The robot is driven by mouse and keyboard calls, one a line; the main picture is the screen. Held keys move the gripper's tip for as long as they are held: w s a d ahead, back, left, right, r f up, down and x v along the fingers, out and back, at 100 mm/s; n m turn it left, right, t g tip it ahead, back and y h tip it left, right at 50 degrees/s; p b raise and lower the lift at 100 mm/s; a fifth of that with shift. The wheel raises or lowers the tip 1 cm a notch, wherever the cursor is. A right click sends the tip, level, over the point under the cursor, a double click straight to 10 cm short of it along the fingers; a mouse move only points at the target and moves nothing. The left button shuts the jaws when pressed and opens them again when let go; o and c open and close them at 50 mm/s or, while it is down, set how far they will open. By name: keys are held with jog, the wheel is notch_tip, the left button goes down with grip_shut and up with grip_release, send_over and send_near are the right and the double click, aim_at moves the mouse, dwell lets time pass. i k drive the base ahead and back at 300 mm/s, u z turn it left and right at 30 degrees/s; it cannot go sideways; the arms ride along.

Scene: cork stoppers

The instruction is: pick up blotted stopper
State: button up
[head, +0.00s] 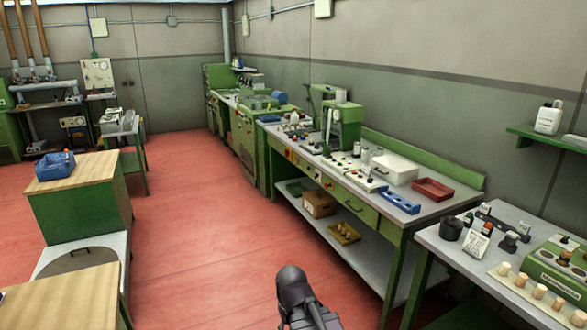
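Several pale cork stoppers (539,291) stand in a row on a light strip (511,287) on the grey-topped bench at the lower right. The row runs towards the right edge of the head view. The stoppers are too small for me to tell which one is blotted. A dark grey part of my arm shows at the bottom middle, well to the left of the stoppers. I see no gripper fingers.
The stopper bench (440,240) also holds a dark cup (451,229), a small printed card (481,240) and a green device (558,268). A long green workbench (350,192) with tools lines the wall. Wood-topped cabinets (90,168) stand left. Red floor (205,240) between is clear.

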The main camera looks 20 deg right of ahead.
aim_at(564, 258)
jog(key=z, duration=0.5)
jog(key=i, duration=0.55)
jog(key=z, duration=0.75)
jog(key=i, duration=0.65)
jog(key=z, duration=0.4)
